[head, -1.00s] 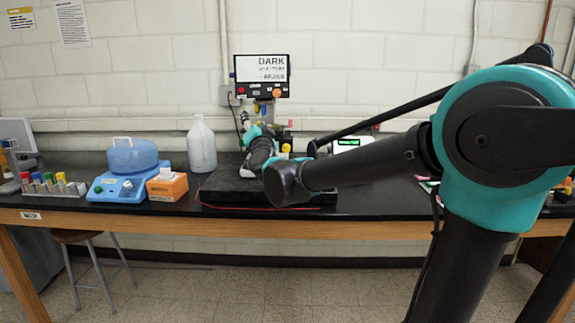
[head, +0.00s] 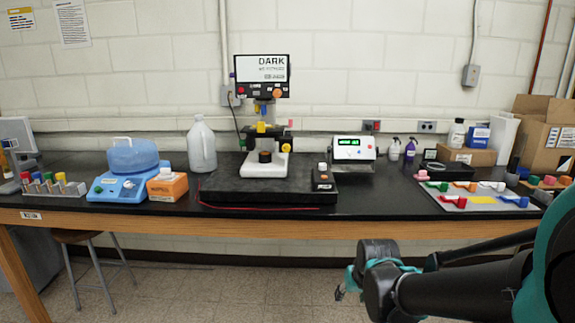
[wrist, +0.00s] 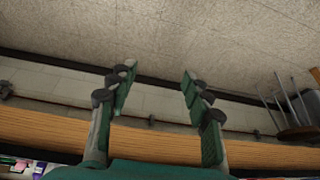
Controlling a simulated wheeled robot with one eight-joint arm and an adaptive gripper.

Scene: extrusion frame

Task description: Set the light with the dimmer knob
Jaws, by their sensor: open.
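A microscope (head: 265,145) with a white base and yellow, red and blue parts stands on a black slab (head: 225,192). A screen (head: 262,76) above it reads "DARK"; its smaller lines are hard to read. A small black box (head: 323,182) with a pale knob on top sits at the slab's right front; I cannot be sure that it is the dimmer. My gripper (head: 346,287) is low in front of the bench, below its edge and apart from everything. In the wrist view my gripper (wrist: 156,80) has its fingers spread, with nothing between them.
A wooden bench edge (head: 150,222) runs across. A blue device (head: 120,187), an orange box (head: 167,186) and a jug (head: 201,147) stand left. A white meter (head: 354,148) and a grey tray (head: 475,200) with coloured parts are right. A stool (head: 90,240) stands under the bench.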

